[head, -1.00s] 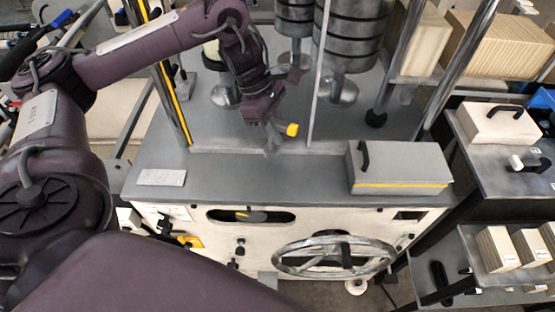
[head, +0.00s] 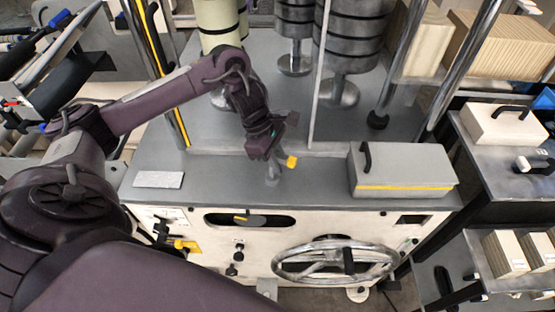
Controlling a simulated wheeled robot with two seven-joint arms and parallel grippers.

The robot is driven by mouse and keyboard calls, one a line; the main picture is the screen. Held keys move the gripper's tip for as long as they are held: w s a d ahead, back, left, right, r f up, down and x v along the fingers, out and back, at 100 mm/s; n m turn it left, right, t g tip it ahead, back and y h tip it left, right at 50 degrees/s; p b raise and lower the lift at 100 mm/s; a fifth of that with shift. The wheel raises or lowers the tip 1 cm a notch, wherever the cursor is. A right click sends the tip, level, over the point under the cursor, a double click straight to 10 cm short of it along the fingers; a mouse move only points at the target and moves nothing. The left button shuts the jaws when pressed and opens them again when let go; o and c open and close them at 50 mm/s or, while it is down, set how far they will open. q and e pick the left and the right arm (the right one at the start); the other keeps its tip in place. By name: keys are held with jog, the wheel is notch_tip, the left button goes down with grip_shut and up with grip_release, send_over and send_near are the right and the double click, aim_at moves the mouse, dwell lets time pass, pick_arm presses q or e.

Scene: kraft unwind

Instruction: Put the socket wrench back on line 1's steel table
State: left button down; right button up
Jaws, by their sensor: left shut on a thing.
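My left gripper (head: 273,166) hangs over the front part of a grey steel table top (head: 225,180). It is shut on a small tool, which I take to be the socket wrench (head: 291,162); its yellow end sticks out to the right of the fingers. The rest of the tool is mostly hidden or too small to make out. I cannot tell whether the tool touches the top. My right gripper is out of view.
A grey box with a black handle (head: 403,168) stands on the top at the right; a pale plate (head: 158,180) lies at the left. Stacked dark cylinders (head: 345,40) and chrome posts stand behind. A handwheel (head: 335,259) is on the front. The front strip between plate and box is clear.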

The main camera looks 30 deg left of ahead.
pick_arm(q)
jog(key=shift+f, duration=0.1)
jog(key=c, duration=1.3)
grip_release()
jog(key=shift+r, duration=0.2)
jog(key=p+v, duration=0.2)
jog(key=v, duration=0.9)
jog(key=shift+a+r+p, duration=0.15)
jog(key=shift+r+p, duration=0.2)
jog(key=shift+r, duration=0.1)
jog(key=shift+s+f, duration=0.1)
jog(key=shift+s, duration=0.05)
